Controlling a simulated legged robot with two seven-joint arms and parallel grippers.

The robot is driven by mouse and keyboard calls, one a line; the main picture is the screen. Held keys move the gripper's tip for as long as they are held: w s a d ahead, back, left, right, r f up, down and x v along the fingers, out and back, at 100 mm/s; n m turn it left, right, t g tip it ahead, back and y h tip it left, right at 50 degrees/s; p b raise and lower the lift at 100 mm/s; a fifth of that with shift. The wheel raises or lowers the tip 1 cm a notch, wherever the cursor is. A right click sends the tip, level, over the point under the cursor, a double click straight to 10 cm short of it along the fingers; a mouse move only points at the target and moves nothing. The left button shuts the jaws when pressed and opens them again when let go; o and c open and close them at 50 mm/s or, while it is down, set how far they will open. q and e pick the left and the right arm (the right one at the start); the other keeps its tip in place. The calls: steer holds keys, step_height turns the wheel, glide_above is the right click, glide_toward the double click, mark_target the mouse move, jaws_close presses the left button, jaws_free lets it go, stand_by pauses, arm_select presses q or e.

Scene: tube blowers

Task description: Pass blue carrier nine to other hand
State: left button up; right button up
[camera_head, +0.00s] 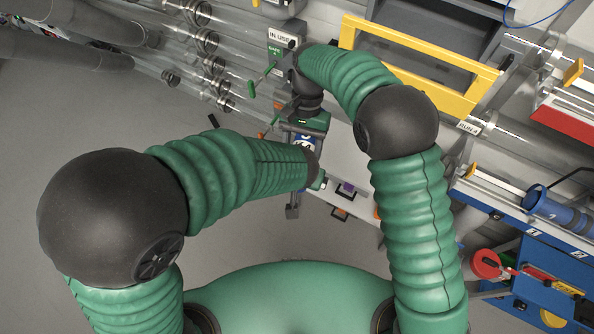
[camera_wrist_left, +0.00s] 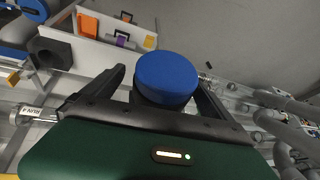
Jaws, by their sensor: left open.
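In the left wrist view the carrier's round blue end (camera_wrist_left: 167,76) faces the camera. It sits between the two dark fingers of my left gripper (camera_wrist_left: 160,88), which is open with gaps beside the carrier. In the head view my left wrist hides most of the left gripper. My right gripper appears shut on the carrier, in the air; its fingers are mostly hidden.
A yellow frame (camera_head: 352,33) stands behind my right arm. Clear tubes (camera_head: 212,68) line the back left, near a sign reading IN USE (camera_head: 283,38). A white shelf (camera_head: 360,211) with a purple item (camera_head: 346,188) lies below the grippers. Another blue cylinder (camera_head: 560,212) lies at right.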

arm_select(q)
steer(key=shift+a, duration=0.2)
steer(key=c, duration=0.6)
arm_select(e)
steer(key=shift+a, duration=0.2)
arm_select(q)
steer(key=shift+d, duration=0.2)
steer(key=c, duration=1)
steer(key=shift+d, duration=0.1)
steer(key=shift+c, duration=0.7)
arm_select(e)
steer(key=o, duration=1.2)
steer(key=shift+d, duration=0.1)
steer(key=o, duration=0.5)
steer(key=shift+o, duration=0.2)
steer(key=shift+r, duration=0.1)
